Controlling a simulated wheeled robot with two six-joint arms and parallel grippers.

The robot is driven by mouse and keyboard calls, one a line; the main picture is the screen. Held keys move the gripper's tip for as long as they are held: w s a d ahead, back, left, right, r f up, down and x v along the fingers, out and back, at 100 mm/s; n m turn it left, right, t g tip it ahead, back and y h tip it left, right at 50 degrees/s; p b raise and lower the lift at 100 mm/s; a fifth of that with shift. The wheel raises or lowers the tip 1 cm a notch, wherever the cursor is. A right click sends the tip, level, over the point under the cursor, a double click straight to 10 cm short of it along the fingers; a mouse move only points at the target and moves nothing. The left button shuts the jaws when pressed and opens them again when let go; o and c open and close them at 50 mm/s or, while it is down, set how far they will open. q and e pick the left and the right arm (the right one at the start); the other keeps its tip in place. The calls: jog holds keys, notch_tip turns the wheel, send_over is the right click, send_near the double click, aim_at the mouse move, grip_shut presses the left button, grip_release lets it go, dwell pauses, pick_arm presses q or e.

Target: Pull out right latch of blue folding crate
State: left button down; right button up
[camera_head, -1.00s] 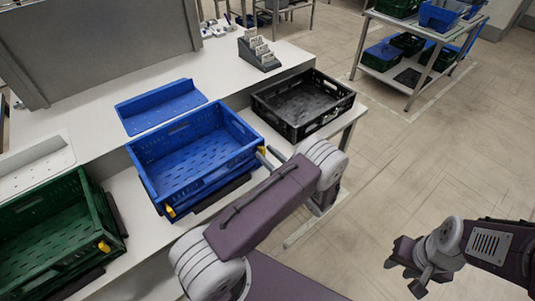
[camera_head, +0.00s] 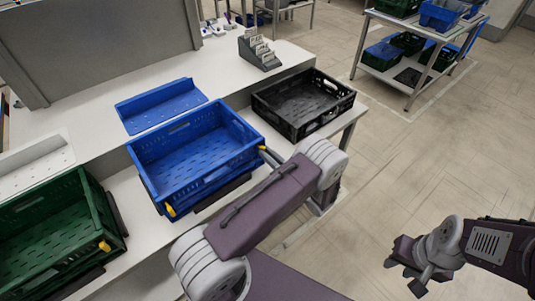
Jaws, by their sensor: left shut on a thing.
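The blue folding crate (camera_head: 190,172) stands open and upright on the white bench. One yellow latch (camera_head: 170,211) shows at its front left corner. The right latch (camera_head: 262,148) shows as a small yellow bit at its right side, mostly hidden by my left gripper (camera_head: 270,156). That gripper is shut on the right latch, at the crate's right edge. My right gripper (camera_head: 401,277) hangs open and empty over the floor at the lower right, far from the crate.
A green crate (camera_head: 112,228) with a yellow latch stands left of the blue one. A black crate (camera_head: 334,121) stands to its right. A blue tray-like part (camera_head: 128,109) lies behind it. A card holder (camera_head: 262,59) is further back.

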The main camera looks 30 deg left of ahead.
dwell(0.8)
pick_arm(q)
jog(key=shift+v, duration=0.8)
jog(key=c, duration=1.4)
grip_release()
jog(key=shift+c, duration=0.2)
jog(key=shift+d, duration=0.15)
jog(key=b+v, duration=0.2)
jog(key=v, duration=0.7)
